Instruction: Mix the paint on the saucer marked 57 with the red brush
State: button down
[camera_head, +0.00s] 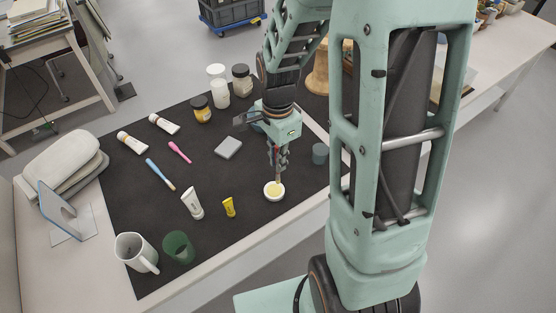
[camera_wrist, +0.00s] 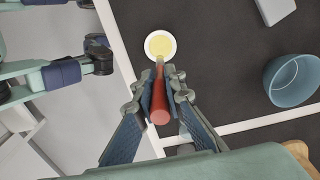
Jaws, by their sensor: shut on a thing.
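A small white saucer (camera_head: 268,197) with yellow paint in it lies on the black mat near its front edge. It also shows in the wrist view (camera_wrist: 148,47), above the fingers. The number on it cannot be read. My gripper (camera_head: 277,150) is above the saucer, pointing down. In the wrist view my gripper (camera_wrist: 160,90) is shut on the red brush (camera_wrist: 159,108). The brush's tip end reaches over the yellow paint. I cannot tell exactly how deep the tip touches.
A grey-blue cup (camera_head: 320,153) stands right of the saucer. A grey block (camera_head: 228,148), a yellow tube (camera_head: 229,207) and a white tube (camera_head: 192,204) lie to the left. Jars (camera_head: 201,109) stand behind. A white mug (camera_head: 134,252) and a green cup (camera_head: 178,247) stand front left.

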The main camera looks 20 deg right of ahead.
jog(key=shift+r+p, duration=0.3)
jog(key=shift+r, duration=0.45)
jog(key=d+r+p, duration=0.1)
jog(key=d, duration=0.5)
jog(key=shift+r, duration=0.35)
